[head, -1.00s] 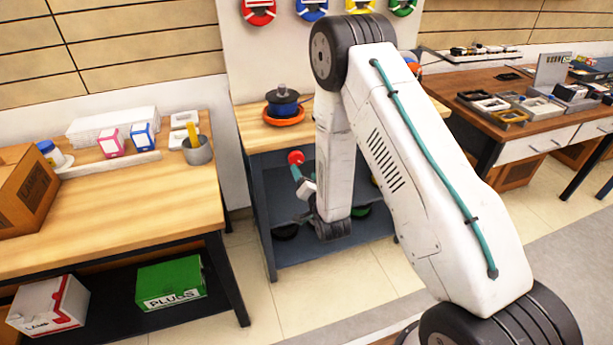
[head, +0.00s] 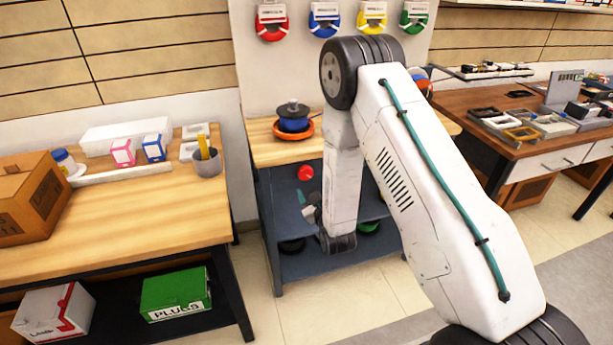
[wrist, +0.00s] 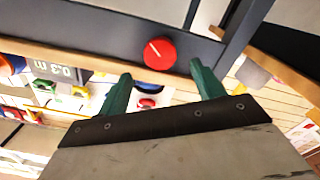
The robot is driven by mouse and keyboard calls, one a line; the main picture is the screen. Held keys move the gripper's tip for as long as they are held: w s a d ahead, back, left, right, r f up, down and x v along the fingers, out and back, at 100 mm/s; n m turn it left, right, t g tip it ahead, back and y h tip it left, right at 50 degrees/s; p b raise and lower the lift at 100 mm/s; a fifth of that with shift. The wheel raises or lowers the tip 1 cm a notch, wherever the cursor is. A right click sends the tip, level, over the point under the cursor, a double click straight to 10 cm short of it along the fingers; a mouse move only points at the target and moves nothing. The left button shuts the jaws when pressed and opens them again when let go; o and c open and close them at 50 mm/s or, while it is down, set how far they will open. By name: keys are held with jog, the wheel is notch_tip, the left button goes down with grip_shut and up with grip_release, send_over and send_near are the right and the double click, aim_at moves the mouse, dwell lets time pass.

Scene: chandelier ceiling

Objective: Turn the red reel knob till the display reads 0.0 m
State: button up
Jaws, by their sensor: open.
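The red reel knob (head: 305,173) is on the front of the grey bench, below its wooden top. In the wrist view the round red knob (wrist: 160,54) shows a pale line across its face. The display (wrist: 52,71) is small and upside down in the wrist view; it appears to read 0.3 m. My gripper (wrist: 160,69) has its two teal fingers spread, with the knob beyond and between the tips, not gripped. In the head view my gripper (head: 305,205) is just below the knob, apart from it and partly hidden by my arm.
On the bench top a dark and blue reel (head: 293,120) sits on an orange base. Coloured spools, such as the red one (head: 271,20), hang on the panel above. A wooden table (head: 130,220) stands left, and a desk (head: 560,135) right. Floor between is clear.

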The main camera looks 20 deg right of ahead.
aim_at(306, 175)
jog(key=w, duration=0.7)
jog(key=c, duration=1)
